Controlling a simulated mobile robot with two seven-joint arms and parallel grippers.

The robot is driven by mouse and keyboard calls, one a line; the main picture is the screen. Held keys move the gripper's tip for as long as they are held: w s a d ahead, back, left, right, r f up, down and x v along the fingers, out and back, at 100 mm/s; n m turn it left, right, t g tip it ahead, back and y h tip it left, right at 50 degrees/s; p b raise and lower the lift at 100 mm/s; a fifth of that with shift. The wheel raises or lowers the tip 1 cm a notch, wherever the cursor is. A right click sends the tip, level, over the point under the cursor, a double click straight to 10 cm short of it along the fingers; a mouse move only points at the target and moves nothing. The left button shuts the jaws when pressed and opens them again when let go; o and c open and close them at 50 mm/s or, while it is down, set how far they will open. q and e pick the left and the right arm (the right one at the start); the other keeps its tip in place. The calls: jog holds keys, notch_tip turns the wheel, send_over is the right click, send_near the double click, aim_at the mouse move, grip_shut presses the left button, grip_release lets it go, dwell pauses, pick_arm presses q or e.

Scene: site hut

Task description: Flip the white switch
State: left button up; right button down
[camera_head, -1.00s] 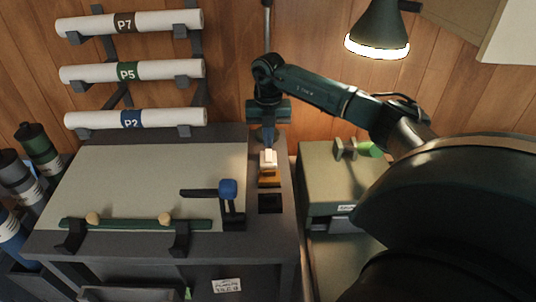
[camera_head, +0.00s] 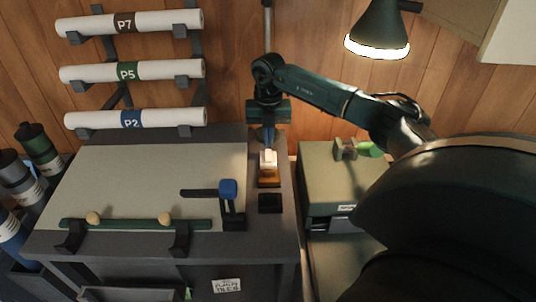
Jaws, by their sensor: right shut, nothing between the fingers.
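The white switch (camera_head: 268,157) stands on the narrow dark strip at the right side of the desk, with a yellow-orange part just below it in the picture. My right gripper (camera_head: 270,148) points down at the switch from its far side, fingers shut and empty. Its fingertips overlap the top of the switch in the picture; they look to be touching it, but the exact contact is hard to see. My left gripper is not in view.
A dark square recess (camera_head: 270,203) lies nearer on the same strip. A blue-knobbed clamp (camera_head: 228,189) stands left of it on the drawing board (camera_head: 130,180). A green-grey cabinet (camera_head: 325,178) is at the right, under a lit lamp (camera_head: 378,35).

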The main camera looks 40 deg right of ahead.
aim_at(268, 152)
jog(key=shift+f+b, duration=0.75)
jog(key=shift+f, duration=0.65)
dwell(0.5)
notch_tip(268, 152, up, 7)
jog(key=p, duration=0.6)
dwell(0.3)
dwell(0.5)
